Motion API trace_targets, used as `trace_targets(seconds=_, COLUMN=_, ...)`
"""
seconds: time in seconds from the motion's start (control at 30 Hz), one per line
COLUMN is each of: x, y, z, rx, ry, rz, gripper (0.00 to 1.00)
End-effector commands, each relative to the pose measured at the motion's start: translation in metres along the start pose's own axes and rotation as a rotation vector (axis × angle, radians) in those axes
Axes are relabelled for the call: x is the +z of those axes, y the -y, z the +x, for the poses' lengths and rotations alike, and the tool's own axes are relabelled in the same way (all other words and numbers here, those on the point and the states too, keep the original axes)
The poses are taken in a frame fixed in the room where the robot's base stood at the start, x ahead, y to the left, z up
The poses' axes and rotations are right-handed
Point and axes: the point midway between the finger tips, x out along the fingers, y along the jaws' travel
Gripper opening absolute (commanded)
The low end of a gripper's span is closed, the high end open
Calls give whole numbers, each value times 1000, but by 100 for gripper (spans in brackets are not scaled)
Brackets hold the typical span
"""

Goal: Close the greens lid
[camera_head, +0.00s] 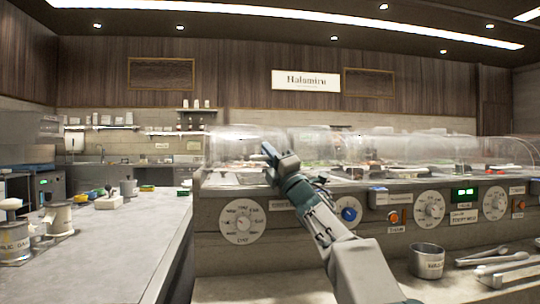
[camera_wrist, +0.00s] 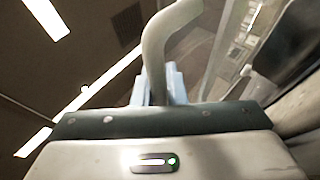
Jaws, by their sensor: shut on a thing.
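A row of clear domed lids stands along the sauce-well counter (camera_head: 330,185) in the head view. The leftmost clear lid (camera_head: 232,141) is beside and behind my gripper (camera_head: 272,156); another clear lid (camera_head: 318,141) is just right of it. I cannot read which lid is the greens one. In the wrist view my gripper (camera_wrist: 158,88) has pale blue fingers shut on a curved grey handle (camera_wrist: 156,45), which rises and bends to the right. The palm hides the lower part of the grip. I cannot tell how far the lid is open.
Dials and labels line the counter front, with a large dial (camera_head: 242,222) at left. A metal bucket (camera_head: 427,261) and several ladles (camera_head: 495,262) lie on the lower shelf. A side counter (camera_head: 95,250) at left holds pots and small containers; its middle is clear.

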Motion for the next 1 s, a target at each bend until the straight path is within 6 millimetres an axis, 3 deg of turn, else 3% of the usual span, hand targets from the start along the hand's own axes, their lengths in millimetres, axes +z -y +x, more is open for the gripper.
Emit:
trace_targets(seconds=0.07, x=-1, y=-11, z=2, rx=19, ry=-6, rz=-4, gripper=0)
trace_targets(seconds=0.1, x=-1, y=-11, z=2, rx=19, ry=-6, rz=-5, gripper=14)
trace_targets(seconds=0.17, x=0, y=-10, z=1, rx=18, ry=-5, rz=-5, gripper=31)
trace_targets(seconds=0.2, x=0, y=-10, z=1, rx=17, ry=-5, rz=-5, gripper=33)
trace_targets(seconds=0.67, x=4, y=-3, z=-6, rx=5, ry=2, rz=-5, gripper=33)
trace_targets(seconds=1.0, x=6, y=-5, z=-48, rx=6, ry=5, rz=-7, gripper=33)
